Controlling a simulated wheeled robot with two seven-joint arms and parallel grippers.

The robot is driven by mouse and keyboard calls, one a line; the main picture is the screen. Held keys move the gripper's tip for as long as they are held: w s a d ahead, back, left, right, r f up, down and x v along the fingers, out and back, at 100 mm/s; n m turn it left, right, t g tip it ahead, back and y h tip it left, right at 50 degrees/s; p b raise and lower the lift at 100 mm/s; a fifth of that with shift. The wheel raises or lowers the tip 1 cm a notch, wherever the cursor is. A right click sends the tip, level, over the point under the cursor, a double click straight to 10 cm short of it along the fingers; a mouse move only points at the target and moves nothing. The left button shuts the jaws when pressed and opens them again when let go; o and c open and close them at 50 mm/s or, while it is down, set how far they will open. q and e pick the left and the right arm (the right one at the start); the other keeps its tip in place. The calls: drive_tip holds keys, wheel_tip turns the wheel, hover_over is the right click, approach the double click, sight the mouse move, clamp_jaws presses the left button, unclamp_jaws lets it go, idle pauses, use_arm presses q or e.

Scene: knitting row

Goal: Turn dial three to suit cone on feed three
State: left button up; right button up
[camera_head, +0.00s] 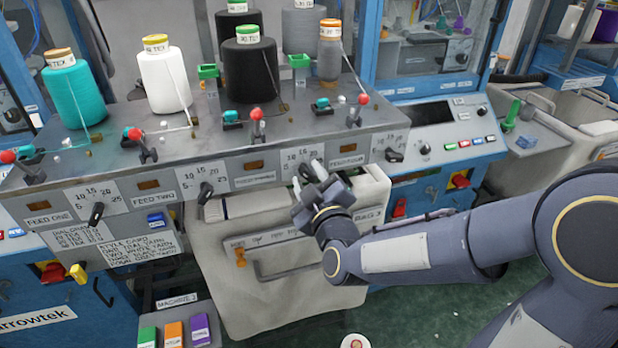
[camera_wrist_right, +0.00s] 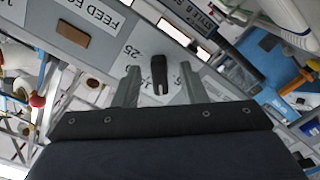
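Dial three is a small black knob (camera_wrist_right: 158,75) on a white scale plate; in the wrist view it stands between the fingers of my right gripper (camera_wrist_right: 159,78), with a gap on each side. A "25" mark shows beside it. In the head view this gripper (camera_head: 309,175) covers most of the dial's scale plate (camera_head: 291,158), right of the feed three label (camera_head: 255,178). The cone on feed three is black (camera_head: 250,78) with a green-and-white top. The style card and dial chart (camera_head: 130,238) hang at lower left; I cannot read them fully. My left gripper is not in view.
Neighbouring dials are dial two (camera_head: 206,192) on the left and dial four (camera_head: 393,155) on the right. Red-knobbed levers (camera_head: 257,120) stand along the panel's top. A pale bag-like bin (camera_head: 270,285) hangs below the panel.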

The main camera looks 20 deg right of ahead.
drive_tip(key=shift+w, duration=0.15)
clamp_jaws()
idle(0.4)
drive_tip(key=m+b, duration=0.3)
drive_tip(key=shift+f+m, duration=0.15)
drive_tip(key=shift+m, duration=0.15)
drive_tip(key=shift+m+b, duration=1.2)
drive_tip(key=shift+m, duration=0.8)
unclamp_jaws()
